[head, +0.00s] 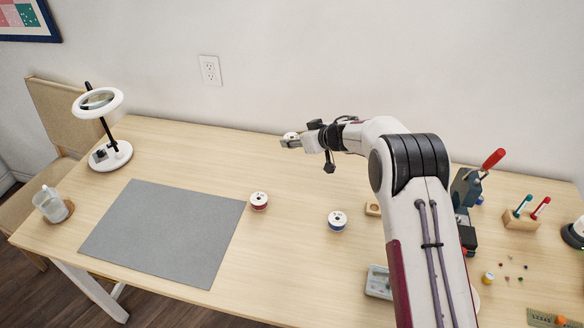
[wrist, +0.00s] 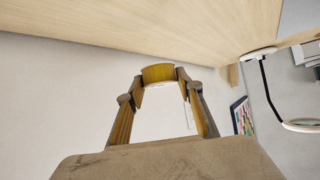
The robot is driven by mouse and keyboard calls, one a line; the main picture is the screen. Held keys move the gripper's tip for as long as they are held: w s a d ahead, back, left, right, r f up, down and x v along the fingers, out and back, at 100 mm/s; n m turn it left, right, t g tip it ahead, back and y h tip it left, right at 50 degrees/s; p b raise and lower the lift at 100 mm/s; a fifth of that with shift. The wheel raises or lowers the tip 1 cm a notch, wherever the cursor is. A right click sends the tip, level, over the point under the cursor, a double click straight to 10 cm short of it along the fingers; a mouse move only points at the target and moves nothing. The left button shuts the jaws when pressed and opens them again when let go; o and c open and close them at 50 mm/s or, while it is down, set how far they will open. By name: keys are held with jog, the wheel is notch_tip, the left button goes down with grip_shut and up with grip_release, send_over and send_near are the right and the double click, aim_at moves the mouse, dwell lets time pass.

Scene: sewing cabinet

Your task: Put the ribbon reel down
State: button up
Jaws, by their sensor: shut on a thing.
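My gripper (head: 290,142) is over the back part of the table, near the wall. It is shut on a ribbon reel, whose white top (head: 290,135) shows just behind the fingers. In the wrist view the yellow-gold ribbon reel (wrist: 158,73) sits between the two fingertips. I cannot tell whether it touches the table.
A grey mat (head: 165,232) covers the left front of the table. A ring lamp (head: 112,155) stands back left, a jar (head: 50,205) at the left edge. A press (head: 465,190) and a tool block (head: 520,219) stand right. Wood between mat and lamp is clear.

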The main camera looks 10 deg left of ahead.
jog(key=shift+f, duration=0.1)
send_over(295, 170)
jog(key=shift+w+a+f, duration=0.1)
jog(key=shift+f, duration=2.95)
jog(key=shift+f, duration=0.1)
jog(key=shift+f, duration=1.75)
jog(key=shift+f, duration=0.1)
jog(key=o, duration=1)
jog(key=shift+o, duration=0.2)
